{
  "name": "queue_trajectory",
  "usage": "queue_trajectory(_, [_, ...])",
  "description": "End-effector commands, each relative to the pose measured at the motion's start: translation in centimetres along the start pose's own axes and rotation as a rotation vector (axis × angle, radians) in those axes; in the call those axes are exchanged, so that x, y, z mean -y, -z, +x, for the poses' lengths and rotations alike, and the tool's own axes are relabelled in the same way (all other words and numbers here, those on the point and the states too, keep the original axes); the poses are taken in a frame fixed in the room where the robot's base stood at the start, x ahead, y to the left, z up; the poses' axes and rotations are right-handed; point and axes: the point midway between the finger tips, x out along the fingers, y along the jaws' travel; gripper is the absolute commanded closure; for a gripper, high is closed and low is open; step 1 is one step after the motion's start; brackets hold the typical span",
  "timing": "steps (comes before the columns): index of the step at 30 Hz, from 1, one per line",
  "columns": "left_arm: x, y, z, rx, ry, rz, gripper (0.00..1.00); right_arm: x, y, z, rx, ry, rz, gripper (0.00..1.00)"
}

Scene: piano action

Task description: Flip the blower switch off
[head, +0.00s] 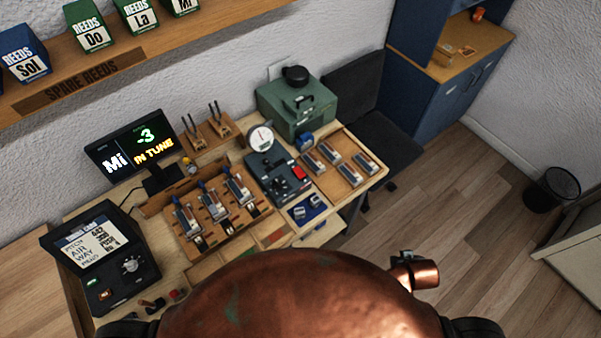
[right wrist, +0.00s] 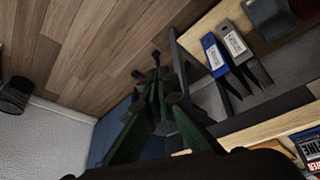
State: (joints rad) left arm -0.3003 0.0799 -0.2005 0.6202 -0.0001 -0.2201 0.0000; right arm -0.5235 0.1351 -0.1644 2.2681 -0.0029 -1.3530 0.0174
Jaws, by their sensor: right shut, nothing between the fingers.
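In the head view, a dark control box (head: 272,182) stands on the workbench below a round white gauge (head: 260,138). A red switch (head: 298,172) sits on its right side; its label and on or off position are too small to read. A green box with a black cap (head: 297,105) stands behind it. A console (head: 100,258) at the bench's left end has small lit controls and a knob. My right gripper (right wrist: 157,75) shows in the right wrist view, shut and empty, above the floor and away from the switch. My left gripper is in neither view.
Reed assemblies in wooden holders (head: 215,205) flank the control box, with more on the right holder (head: 340,165). A tuner screen (head: 130,145) stands behind. A dark chair (head: 362,105) is beside the bench. A bin (head: 552,190) stands on open floor at right.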

Motion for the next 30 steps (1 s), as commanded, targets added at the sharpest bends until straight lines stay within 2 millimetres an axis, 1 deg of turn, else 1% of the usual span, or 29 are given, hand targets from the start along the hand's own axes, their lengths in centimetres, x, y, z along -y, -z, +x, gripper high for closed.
queue_trajectory(1, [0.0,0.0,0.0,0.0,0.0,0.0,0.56,0.6,2.1,-1.1,-0.054,0.008,-0.015,1.0])
queue_trajectory(2, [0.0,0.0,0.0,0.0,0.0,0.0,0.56,1.0,3.3,-1.5,-0.084,0.014,-0.023,1.0])
queue_trajectory(3, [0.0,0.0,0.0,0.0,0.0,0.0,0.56,1.6,4.9,-1.9,-0.128,0.022,-0.033,1.0])
queue_trajectory(5, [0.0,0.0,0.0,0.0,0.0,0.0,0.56,2.6,7.2,-2.2,-0.193,0.039,-0.051,1.0])
queue_trajectory(6, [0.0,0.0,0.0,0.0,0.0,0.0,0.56,3.5,8.8,-2.4,-0.238,0.052,-0.064,1.0])
queue_trajectory(8, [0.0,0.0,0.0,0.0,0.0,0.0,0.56,4.7,10.9,-2.5,-0.301,0.072,-0.08,1.0])
queue_trajectory(9, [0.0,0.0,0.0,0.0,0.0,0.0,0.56,5.5,12.3,-2.6,-0.342,0.086,-0.092,1.0])
queue_trajectory(11, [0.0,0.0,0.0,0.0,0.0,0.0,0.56,6.9,14.2,-2.8,-0.403,0.109,-0.11,1.0])
queue_trajectory(12, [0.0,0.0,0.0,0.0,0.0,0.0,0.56,7.8,15.5,-3.0,-0.446,0.126,-0.121,1.0])
queue_trajectory(14, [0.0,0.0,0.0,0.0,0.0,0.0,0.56,9.3,17.4,-3.2,-0.509,0.154,-0.141,1.0])
queue_trajectory(15, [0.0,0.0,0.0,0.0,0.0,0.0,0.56,10.5,18.7,-3.4,-0.554,0.176,-0.155,1.0])
queue_trajectory(17, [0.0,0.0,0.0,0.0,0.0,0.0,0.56,12.4,20.6,-3.8,-0.625,0.213,-0.176,1.0])
queue_trajectory(18, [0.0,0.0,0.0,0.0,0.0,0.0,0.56,13.8,21.8,-4.1,-0.674,0.24,-0.193,1.0])
queue_trajectory(20, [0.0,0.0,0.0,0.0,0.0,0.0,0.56,16.0,23.6,-4.7,-0.753,0.289,-0.218,1.0])
queue_trajectory(21, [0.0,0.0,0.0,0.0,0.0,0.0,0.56,17.6,24.6,-5.2,-0.806,0.324,-0.236,1.0])
queue_trajectory(24, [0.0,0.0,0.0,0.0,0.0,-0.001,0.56,21.1,26.4,-6.5,-0.922,0.413,-0.276,1.0])
queue_trajectory(25, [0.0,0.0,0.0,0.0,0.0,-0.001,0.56,21.9,26.8,-7.0,-0.95,0.436,-0.285,1.0])
queue_trajectory(27, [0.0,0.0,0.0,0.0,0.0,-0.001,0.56,23.3,27.2,-7.7,-0.998,0.48,-0.301,1.0])
queue_trajectory(30, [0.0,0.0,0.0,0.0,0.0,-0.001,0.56,24.5,27.6,-8.3,-1.039,0.518,-0.314,1.0])
